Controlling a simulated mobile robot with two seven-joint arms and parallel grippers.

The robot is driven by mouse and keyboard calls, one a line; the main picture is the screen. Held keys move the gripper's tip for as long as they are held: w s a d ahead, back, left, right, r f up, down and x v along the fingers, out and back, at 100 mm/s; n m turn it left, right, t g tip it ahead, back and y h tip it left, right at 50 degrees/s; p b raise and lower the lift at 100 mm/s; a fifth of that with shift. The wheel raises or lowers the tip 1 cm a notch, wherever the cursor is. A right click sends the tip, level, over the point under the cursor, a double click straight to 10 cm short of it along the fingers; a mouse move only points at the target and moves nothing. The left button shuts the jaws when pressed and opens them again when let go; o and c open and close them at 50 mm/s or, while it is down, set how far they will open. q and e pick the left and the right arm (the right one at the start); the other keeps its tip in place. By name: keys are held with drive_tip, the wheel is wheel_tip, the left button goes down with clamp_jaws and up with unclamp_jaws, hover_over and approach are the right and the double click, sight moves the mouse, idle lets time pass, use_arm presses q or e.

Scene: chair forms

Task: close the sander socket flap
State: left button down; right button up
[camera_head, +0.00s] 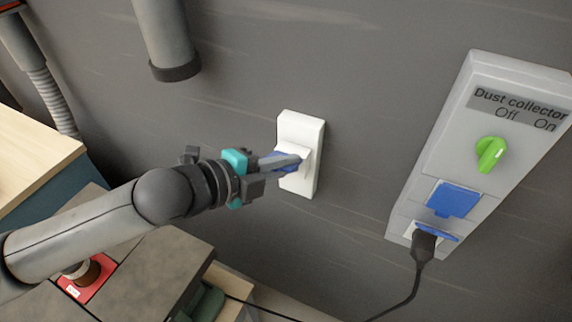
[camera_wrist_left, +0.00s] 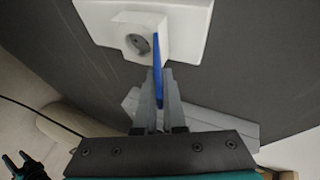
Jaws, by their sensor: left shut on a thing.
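A white socket plate (camera_head: 300,128) is fixed to the grey wall near the middle of the head view. Its round socket (camera_wrist_left: 138,43) shows uncovered in the left wrist view. The blue flap (camera_wrist_left: 157,60) stands out from the plate, open, along the right side of the socket. My left gripper (camera_wrist_left: 158,88) is shut on this flap, with its fingers on either side of it. In the head view, my left gripper (camera_head: 296,162) reaches in from the left and hides part of the flap.
A grey dust collector panel (camera_head: 450,140) is on the wall at right, with a green knob (camera_head: 491,154), a blue flap (camera_head: 453,200) and a plugged-in black cable (camera_head: 424,245). A grey pipe (camera_head: 166,40) hangs above my arm. A dark and teal shape (camera_wrist_left: 22,165), perhaps my right gripper, shows lower left.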

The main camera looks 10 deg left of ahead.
use_arm(q)
drive_tip(key=c, duration=1)
unclamp_jaws()
drive_tip(key=p+v, duration=0.7)
drive_tip(key=v, duration=0.8)
drive_tip(key=shift+r+p, duration=0.15)
drive_tip(key=shift+p, duration=0.15)
idle(0.6)
